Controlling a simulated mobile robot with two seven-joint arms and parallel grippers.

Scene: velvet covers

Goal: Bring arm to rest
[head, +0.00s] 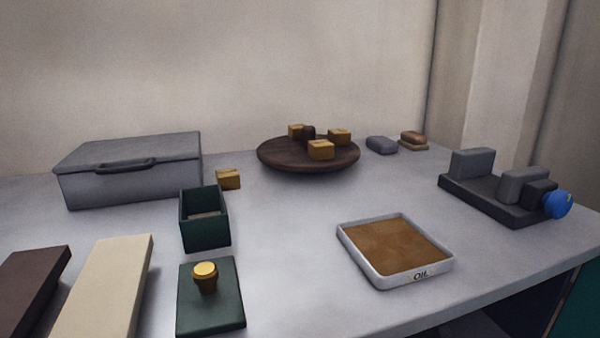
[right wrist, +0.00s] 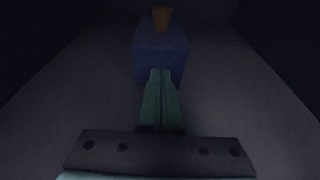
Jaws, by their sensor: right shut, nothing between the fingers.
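My right gripper (right wrist: 161,75) shows in the right wrist view with its two pale green fingers pressed together. Nothing is held between them. Neither gripper nor arm is clearly visible in the head view, so I cannot place the right gripper over the table there. The right wrist view is very dark. Beyond the fingertips it shows a bluish block-like shape (right wrist: 160,52) with a small orange-brown piece (right wrist: 162,16) at its far end. I cannot tell whether the fingertips touch that shape. My left gripper is in neither view.
The table holds a grey lidded case (head: 130,180), an open green box (head: 204,232), a green lid with a gold knob (head: 205,272), a brown-filled tray (head: 395,251), a round dark stand (head: 308,164) with gold blocks, and a dark rack (head: 500,196). The table's centre is clear.

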